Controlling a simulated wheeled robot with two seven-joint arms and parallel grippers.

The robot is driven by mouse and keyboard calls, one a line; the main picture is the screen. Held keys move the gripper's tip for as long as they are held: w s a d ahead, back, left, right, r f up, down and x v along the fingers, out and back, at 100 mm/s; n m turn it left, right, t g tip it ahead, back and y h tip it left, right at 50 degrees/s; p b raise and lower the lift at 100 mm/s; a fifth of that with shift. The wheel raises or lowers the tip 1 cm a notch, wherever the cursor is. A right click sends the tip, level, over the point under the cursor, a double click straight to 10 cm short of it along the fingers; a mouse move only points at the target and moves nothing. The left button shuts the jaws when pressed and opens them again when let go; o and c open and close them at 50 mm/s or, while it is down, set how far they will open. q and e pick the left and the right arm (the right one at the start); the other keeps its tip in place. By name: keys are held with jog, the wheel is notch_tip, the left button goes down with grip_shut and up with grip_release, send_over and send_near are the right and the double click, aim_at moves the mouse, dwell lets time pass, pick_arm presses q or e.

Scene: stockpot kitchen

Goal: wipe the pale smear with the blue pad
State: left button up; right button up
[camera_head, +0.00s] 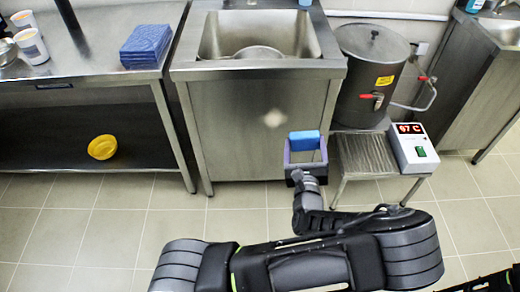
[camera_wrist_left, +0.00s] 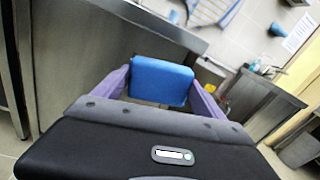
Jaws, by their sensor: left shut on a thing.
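The pale smear (camera_head: 273,118) is a small whitish patch on the steel front of the sink cabinet (camera_head: 235,130). My left gripper (camera_head: 305,148) is shut on the blue pad (camera_head: 304,140), with one purple finger on each side of it. The pad is up and to the left of nothing else; it sits low and right of the smear in the head view, apart from it in the picture. In the wrist view the pad (camera_wrist_left: 160,82) spans between the fingers, and the smear does not show. Whether the pad touches the cabinet cannot be told. My right gripper is not in view.
A steel urn (camera_head: 372,70) with a red tap stands right of the sink. A low stand (camera_head: 362,157) and a white box with a red display (camera_head: 412,148) are close to my gripper's right. A yellow bowl (camera_head: 102,147) lies on the left lower shelf.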

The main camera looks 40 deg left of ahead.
pick_arm(q)
jog(key=w+a+f+m+y+b, duration=0.1)
jog(key=w+a+f+m+b, duration=0.3)
jog(key=a+f, duration=0.75)
jog(key=m+b, duration=0.2)
send_near(259, 123)
jog(key=s+d, duration=0.1)
jog(key=shift+s+d+r+g, duration=0.1)
jog(key=shift+d+r+g, duration=0.2)
jog(key=shift+r+g, duration=0.1)
jog(key=shift+a+f, duration=0.1)
jog(key=shift+b+x, duration=2)
jog(key=shift+x, duration=0.95)
jog(key=shift+b+x, duration=0.4)
jog(key=shift+x, duration=0.55)
jog(key=shift+n, duration=0.3)
